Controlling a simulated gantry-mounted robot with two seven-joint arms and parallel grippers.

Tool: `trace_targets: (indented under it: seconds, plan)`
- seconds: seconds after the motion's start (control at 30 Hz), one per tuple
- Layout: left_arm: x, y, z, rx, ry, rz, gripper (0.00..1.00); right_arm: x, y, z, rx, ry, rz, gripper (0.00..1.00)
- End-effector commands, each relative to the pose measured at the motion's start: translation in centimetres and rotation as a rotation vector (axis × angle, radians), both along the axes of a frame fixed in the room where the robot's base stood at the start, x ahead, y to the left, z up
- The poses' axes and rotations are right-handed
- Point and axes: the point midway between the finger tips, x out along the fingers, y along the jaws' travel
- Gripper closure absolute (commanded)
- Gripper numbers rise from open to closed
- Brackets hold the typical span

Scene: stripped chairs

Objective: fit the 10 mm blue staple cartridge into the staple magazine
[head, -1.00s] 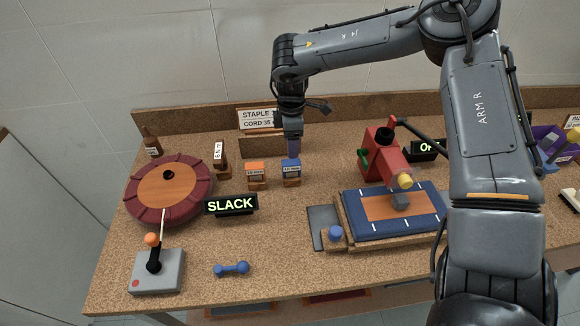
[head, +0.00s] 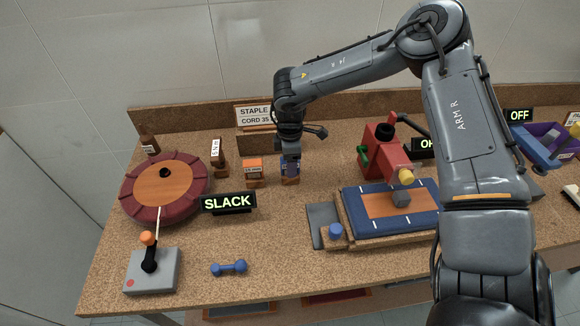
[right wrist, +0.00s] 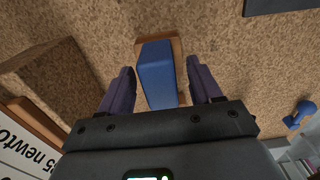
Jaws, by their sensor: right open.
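The blue staple cartridge (head: 284,168) stands on the cork-topped bench, partly hidden in the head view by my right gripper (head: 291,165). In the right wrist view the blue cartridge (right wrist: 158,75) sits in a small wooden holder (right wrist: 177,48). My right gripper (right wrist: 162,92) is open, with one finger on each side of the cartridge and gaps showing between. The red stapling machine (head: 383,155) stands to the right, behind a blue-edged pad (head: 360,222). I cannot make out the magazine's opening. My left gripper is not in view.
An orange cartridge (head: 253,166) stands just left of the blue one. A SLACK display (head: 229,203), a round red turntable (head: 135,203), a joystick box (head: 152,270) and a blue dumbbell-shaped piece (head: 229,267) lie further left and in front. Bare cork lies in front of the cartridges.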

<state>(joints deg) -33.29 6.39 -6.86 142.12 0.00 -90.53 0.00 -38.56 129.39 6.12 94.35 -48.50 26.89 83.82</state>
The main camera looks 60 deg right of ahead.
Motion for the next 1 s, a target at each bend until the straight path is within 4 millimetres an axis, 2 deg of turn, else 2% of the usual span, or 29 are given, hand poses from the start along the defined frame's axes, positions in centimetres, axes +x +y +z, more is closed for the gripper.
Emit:
trace_targets:
  seconds: [0.1, 0.47, 0.77, 1.0]
  plan:
    - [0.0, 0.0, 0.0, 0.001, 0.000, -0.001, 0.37, 0.0, 0.0, 0.1, 0.001, -0.001, 0.000, 0.38]
    - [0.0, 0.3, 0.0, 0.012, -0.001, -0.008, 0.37, 0.0, 0.0, 0.1, 0.001, -0.001, 0.000, 0.93]
    - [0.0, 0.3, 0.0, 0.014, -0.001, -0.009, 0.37, 0.1, 0.0, 0.3, 0.001, -0.001, 0.000, 0.94]
    - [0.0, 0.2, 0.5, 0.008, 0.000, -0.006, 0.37, 0.1, 0.0, 1.8, 0.001, -0.003, 0.000, 0.94]
